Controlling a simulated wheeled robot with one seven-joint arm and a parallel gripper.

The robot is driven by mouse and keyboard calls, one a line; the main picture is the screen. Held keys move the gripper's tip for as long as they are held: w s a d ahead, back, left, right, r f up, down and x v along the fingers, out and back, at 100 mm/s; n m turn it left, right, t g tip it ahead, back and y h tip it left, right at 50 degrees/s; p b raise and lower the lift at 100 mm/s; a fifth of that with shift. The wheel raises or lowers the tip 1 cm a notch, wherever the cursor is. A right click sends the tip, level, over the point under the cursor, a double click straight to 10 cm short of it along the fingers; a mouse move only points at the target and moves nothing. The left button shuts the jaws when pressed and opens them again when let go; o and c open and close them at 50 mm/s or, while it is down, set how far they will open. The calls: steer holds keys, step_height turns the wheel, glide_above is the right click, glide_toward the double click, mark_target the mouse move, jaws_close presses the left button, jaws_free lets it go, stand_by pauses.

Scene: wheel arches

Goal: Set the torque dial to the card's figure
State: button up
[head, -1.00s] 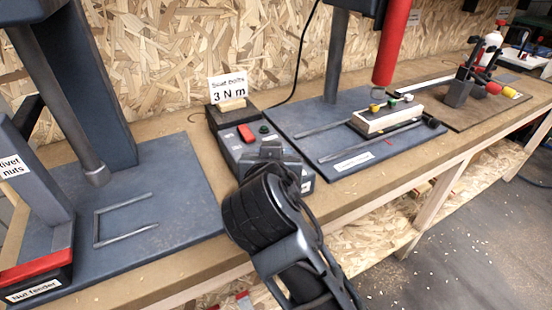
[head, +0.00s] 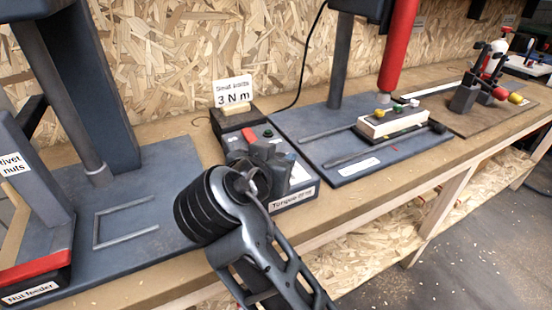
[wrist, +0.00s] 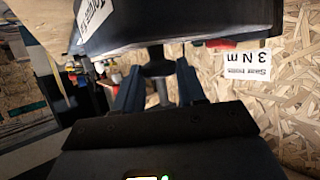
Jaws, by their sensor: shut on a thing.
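The card (head: 233,93) stands on a dark block behind the torque box and reads 3 N m. It also shows upside down in the wrist view (wrist: 247,66). The torque box (head: 229,143) sits on the bench with a red button, a green lamp and a front label starting "Torque". My gripper (head: 270,163) is over the front part of this box, with its fingers pointing at it. In the wrist view, my gripper's two fingers (wrist: 160,84) are closed about the dark torque dial (wrist: 156,69). The dial's scale and pointer are hidden.
A nut feeder (head: 35,280) and a press with a dark base plate stand left. Right of the box is another plate (head: 350,165) with a white block (head: 393,122) and a hanging red cylinder (head: 398,50). A cable runs up the chipboard wall.

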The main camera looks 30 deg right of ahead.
steer(key=o, duration=1)
steer(key=shift+v, duration=3.9)
